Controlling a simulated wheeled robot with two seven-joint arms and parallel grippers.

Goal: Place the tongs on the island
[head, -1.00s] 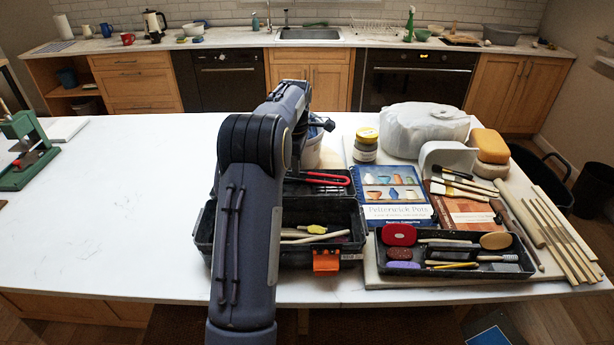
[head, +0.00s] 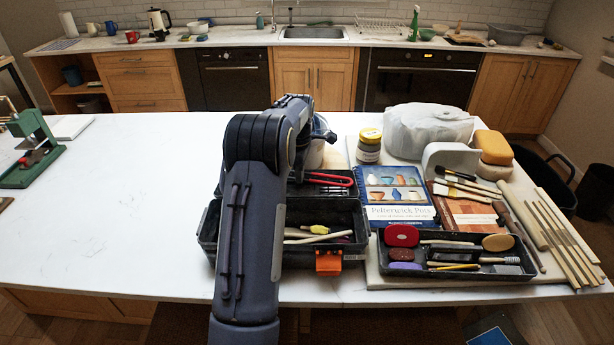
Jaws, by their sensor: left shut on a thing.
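My left arm reaches in from the bottom and bends over the black toolbox (head: 335,255). Little of my left gripper (head: 323,133) shows, at the arm's far end by a pale bucket (head: 314,157) behind the toolbox. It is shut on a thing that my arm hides. I cannot make out the tongs for certain. A red-handled tool (head: 332,180) lies at the toolbox's upper tray, its left end hidden behind my arm; I cannot tell whether it is the tongs. The white island (head: 110,220) lies under everything. My right gripper is not in view.
The island's left half is mostly clear, with a green press (head: 35,150) at its far left. Right of the toolbox stand a jar (head: 369,150), a book (head: 395,192), a black tool tray (head: 455,270), a wrapped white lump (head: 428,128) and wooden sticks (head: 560,240).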

